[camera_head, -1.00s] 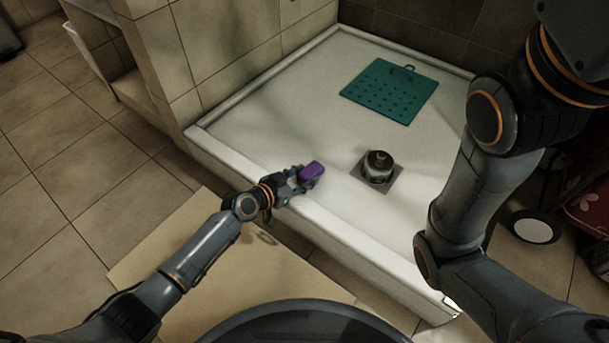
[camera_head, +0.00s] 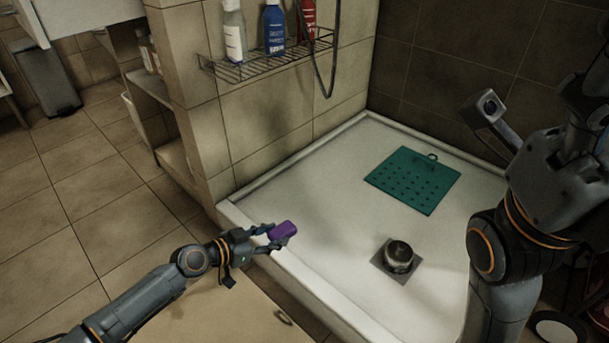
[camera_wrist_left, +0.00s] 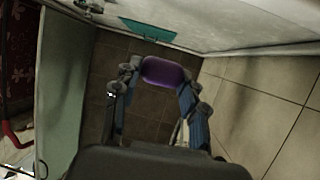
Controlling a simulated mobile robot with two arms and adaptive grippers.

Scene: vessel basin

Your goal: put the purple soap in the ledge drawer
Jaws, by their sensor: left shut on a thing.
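The purple soap (camera_head: 283,230) is a small rounded block held at the tip of my left gripper (camera_head: 276,236), above the near left edge of the white shower basin. In the left wrist view the soap (camera_wrist_left: 163,72) lies between the two fingers of the left gripper (camera_wrist_left: 160,80), which are shut on it. The right arm stands at the right of the head view, but its gripper is out of sight. I cannot make out a ledge drawer with certainty in either view.
A wire rack (camera_head: 270,62) with several bottles hangs on the tiled wall. Open shelves (camera_head: 160,100) stand left of the wall.

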